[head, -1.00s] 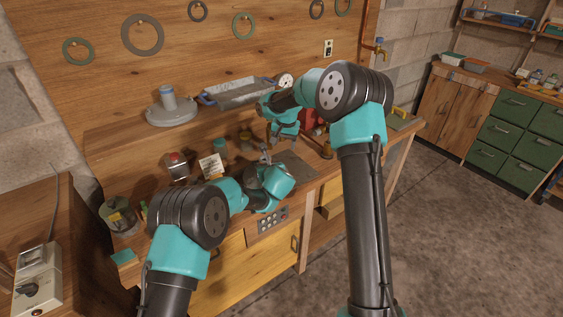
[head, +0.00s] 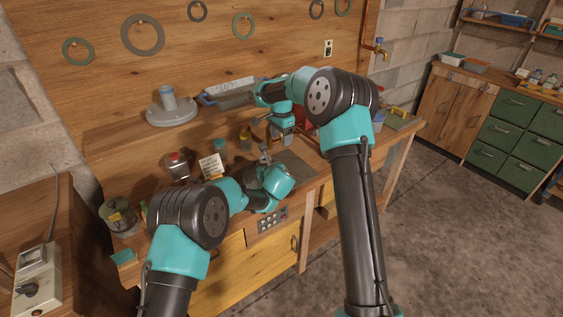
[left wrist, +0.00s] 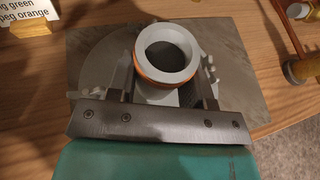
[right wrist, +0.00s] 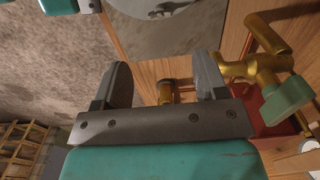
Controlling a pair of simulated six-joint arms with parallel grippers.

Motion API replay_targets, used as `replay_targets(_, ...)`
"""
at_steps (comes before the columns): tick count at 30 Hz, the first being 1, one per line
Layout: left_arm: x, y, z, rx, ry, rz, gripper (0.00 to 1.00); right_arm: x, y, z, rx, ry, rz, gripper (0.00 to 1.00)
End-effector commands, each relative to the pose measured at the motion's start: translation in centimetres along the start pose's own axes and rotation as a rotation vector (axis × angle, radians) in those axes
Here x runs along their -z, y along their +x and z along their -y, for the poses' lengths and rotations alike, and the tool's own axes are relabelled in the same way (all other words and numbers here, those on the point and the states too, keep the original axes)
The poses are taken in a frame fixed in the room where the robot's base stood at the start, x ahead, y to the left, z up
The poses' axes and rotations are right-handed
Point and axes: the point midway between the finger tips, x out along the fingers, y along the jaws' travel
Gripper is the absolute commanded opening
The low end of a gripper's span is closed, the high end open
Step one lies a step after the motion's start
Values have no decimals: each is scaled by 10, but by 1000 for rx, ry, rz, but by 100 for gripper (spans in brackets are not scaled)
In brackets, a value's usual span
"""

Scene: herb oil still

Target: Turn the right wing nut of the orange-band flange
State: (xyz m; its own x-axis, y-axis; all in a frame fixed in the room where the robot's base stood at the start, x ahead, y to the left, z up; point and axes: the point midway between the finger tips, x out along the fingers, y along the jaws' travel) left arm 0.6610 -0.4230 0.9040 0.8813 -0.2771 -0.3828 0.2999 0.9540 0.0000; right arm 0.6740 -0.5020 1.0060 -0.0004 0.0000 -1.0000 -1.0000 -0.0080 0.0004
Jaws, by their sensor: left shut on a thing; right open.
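The orange-band flange (left wrist: 166,72) shows in the left wrist view as a pale round ring with an orange band below its rim. My left gripper (left wrist: 165,70) is shut on it, one finger on each side. Small pale pieces that look like wing nuts show at its left (left wrist: 88,83) and right (left wrist: 212,73), the right one partly behind the finger. In the head view my left gripper (head: 264,158) is low over the bench and the flange is hard to make out. My right gripper (right wrist: 163,75) is open and empty, behind the left one.
A brass valve (right wrist: 262,68) with a green handle and a red block (right wrist: 278,110) are close to my right gripper's finger. A brass-topped piece (right wrist: 166,92) shows between its fingers. A grey plate (left wrist: 245,80) lies under the flange. A card (head: 211,166) stands left of my left gripper.

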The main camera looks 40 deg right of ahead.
Motion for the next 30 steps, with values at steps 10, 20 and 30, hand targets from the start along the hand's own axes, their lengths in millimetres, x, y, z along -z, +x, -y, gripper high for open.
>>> replay_targets(10,0,0,0,0,0,0,0,0,26,-1,-3,-1,1,66)
replay_targets(20,0,0,0,0,0,0,0,0,82,0,-3,-2,0,66)
replay_targets(30,0,0,0,0,0,0,0,0,118,0,0,-1,0,66)
